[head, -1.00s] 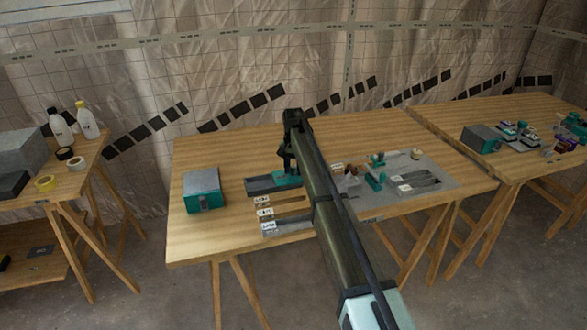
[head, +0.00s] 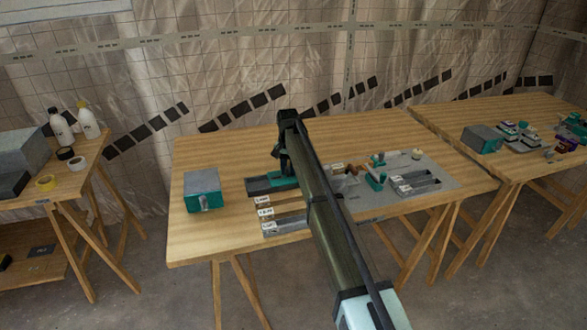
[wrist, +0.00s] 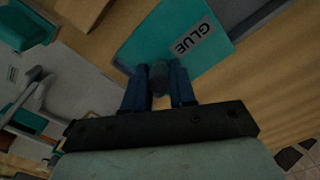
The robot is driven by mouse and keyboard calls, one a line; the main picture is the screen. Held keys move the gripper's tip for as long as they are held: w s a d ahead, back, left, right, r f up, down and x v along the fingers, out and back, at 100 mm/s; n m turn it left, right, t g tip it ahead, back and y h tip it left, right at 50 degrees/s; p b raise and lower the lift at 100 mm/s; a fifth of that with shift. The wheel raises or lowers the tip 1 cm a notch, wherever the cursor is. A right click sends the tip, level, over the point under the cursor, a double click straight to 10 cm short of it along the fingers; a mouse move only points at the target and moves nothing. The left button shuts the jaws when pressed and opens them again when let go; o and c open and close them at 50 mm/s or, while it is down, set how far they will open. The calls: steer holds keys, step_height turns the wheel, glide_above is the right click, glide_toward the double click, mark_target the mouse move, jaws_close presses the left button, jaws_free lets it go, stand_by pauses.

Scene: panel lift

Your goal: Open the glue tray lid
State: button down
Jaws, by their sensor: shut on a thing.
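The teal glue tray lid (wrist: 165,35) bears a grey label reading GLUE in the wrist view. A dark grey knob (wrist: 158,76) stands at its near edge. My gripper (wrist: 159,90) is shut on this knob, one finger on each side. In the head view my gripper (head: 283,170) is low over the teal lid (head: 284,183), and my arm hides part of it. A dark grey stretch of the tray (head: 257,187) shows to the left of the teal. I cannot tell how far the tray is uncovered.
A grey and teal box (head: 202,190) stands to the left on the table (head: 205,240). Labelled strips (head: 275,212) lie in front of the tray. A grey mat (head: 445,172) with small teal parts lies to the right. The table's front left is clear.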

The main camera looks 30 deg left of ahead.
mark_target(271, 179)
steer(key=s+a, duration=0.4)
steer(key=shift+s+a, duration=0.4)
steer(key=c, duration=0.9)
jaws_free()
step_height(271, 179, up, 14)
steer(key=shift+f, duration=0.1)
